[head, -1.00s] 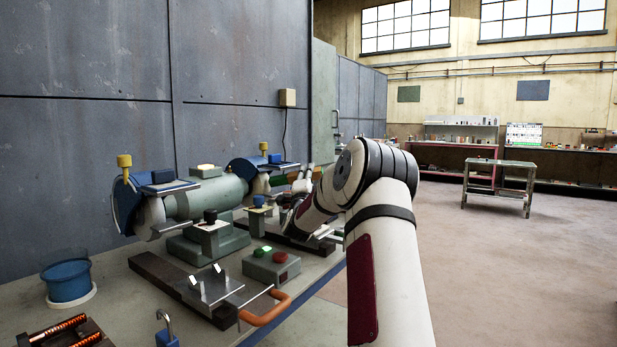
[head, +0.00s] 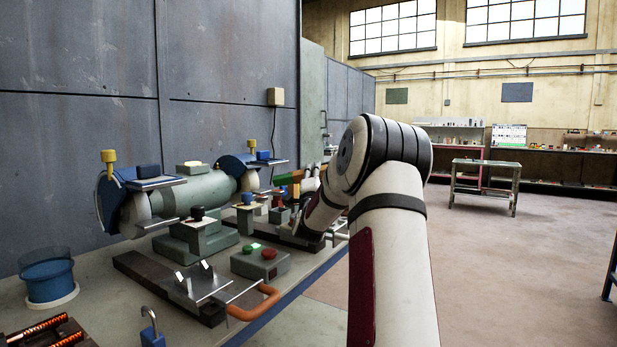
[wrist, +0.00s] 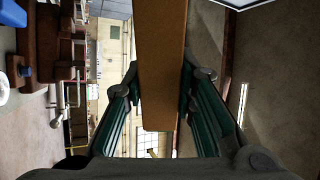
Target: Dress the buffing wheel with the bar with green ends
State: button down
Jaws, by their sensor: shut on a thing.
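A bench grinder (head: 208,190) with a grey-green body stands on the bench in the head view. A pale wheel (head: 135,208) sits under a blue guard at its left end, and another pale wheel (head: 250,182) at its right end. A brown-orange bar (wrist: 160,65) is between my gripper's fingers in the wrist view; its far end runs out of the picture. In the head view a green bar end (head: 286,179) shows just right of the right wheel, seemingly apart from it. My gripper (wrist: 158,88) is shut on the bar. My arm partly hides the gripper in the head view.
A control box (head: 260,262) with green and red buttons stands in front of the grinder. Open floor lies to the right.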

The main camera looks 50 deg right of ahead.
jog(key=shift+s+d+b, duration=0.15)
jog(key=shift+s+b, duration=0.4)
jog(key=shift+s, duration=1.3)
jog(key=shift+r, duration=0.1)
